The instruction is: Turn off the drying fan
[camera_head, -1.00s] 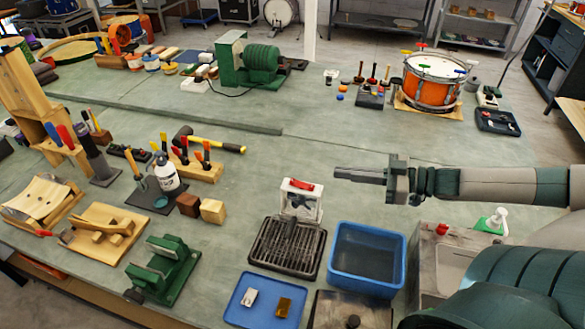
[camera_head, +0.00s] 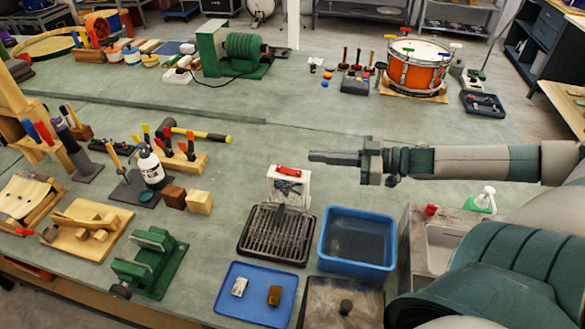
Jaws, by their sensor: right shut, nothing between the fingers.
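The drying fan looks to be the small white box (camera_head: 289,190) with a red switch (camera_head: 288,171) on its top, behind the drying rack. Whether it is running cannot be told. My right gripper (camera_head: 312,157) is shut and empty. Its fingers point left, and its tips appear just above and right of the red switch in the picture; contact is not visible. My left gripper is not in view.
A black slatted rack (camera_head: 273,237) stands in front of the white box. A blue water tub (camera_head: 356,241) is to its right. A spray bottle (camera_head: 149,168) and wood blocks (camera_head: 199,202) stand to the left. Bench beyond the box is clear.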

